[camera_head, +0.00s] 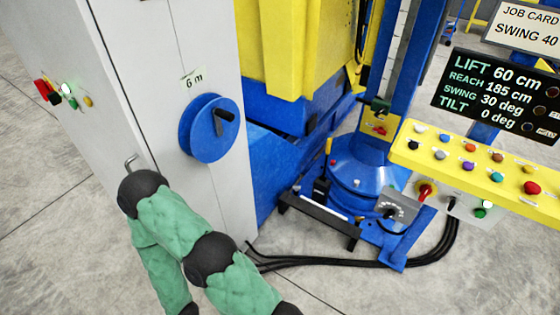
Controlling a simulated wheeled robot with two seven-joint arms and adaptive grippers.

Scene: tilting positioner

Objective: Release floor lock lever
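I cannot tell for certain which part is the floor lock lever. A black bar (318,221) lies low across the front of the blue positioner base (363,170). A small lever stands by a grey dial plate (398,209) at the base's right front. A red part sits on a small yellow plate (378,128) on the column. A green-sleeved arm of mine with black joints (211,258) reaches up from the bottom, left of the base, and bends back down out of the picture. Neither gripper shows.
A grey cabinet (150,75) with a blue handwheel (213,128) stands at the left. A yellow button panel (480,165) and a readout screen (500,92) hang at the right. Black cables (340,262) run over the floor. Open floor lies at the bottom right.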

